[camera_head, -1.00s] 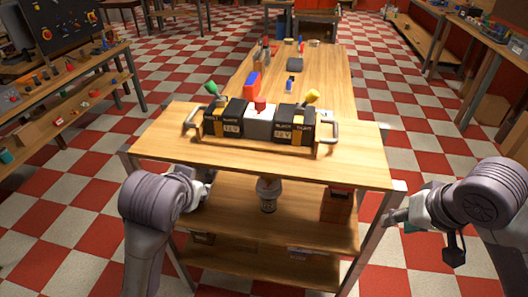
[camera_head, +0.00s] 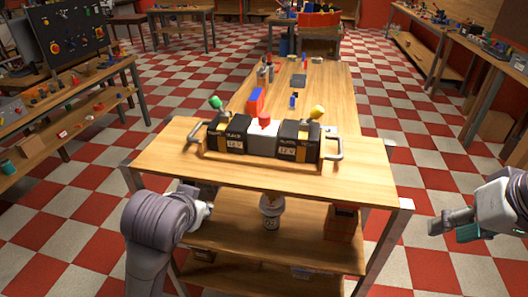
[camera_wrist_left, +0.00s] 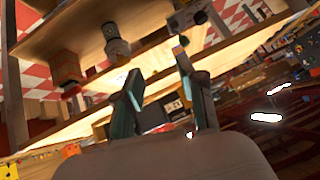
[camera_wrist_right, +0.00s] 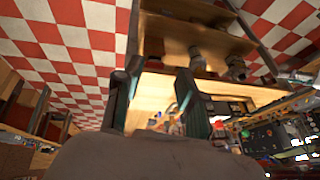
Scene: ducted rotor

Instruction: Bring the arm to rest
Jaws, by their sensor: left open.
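My right gripper (camera_head: 451,230) is to the right of the workbench (camera_head: 345,188), clear of its right front corner. Its two fingers are apart with nothing between them; they also show apart in the right wrist view (camera_wrist_right: 157,72). My left gripper (camera_head: 205,207) is at the bench's front left, below the tabletop edge, mostly hidden behind my own left wrist in the head view. In the left wrist view its fingers (camera_wrist_left: 157,76) are spread and empty. Both grippers are apart from the battery holder on the bench.
The battery holder (camera_head: 334,155) on the bench carries two black batteries and a white block between them. A lower shelf (camera_head: 235,225) holds a white-grey cup-like object (camera_head: 271,212) and a brown box (camera_head: 342,222). Checkered floor is free to the right. A side table (camera_head: 110,80) stands at left.

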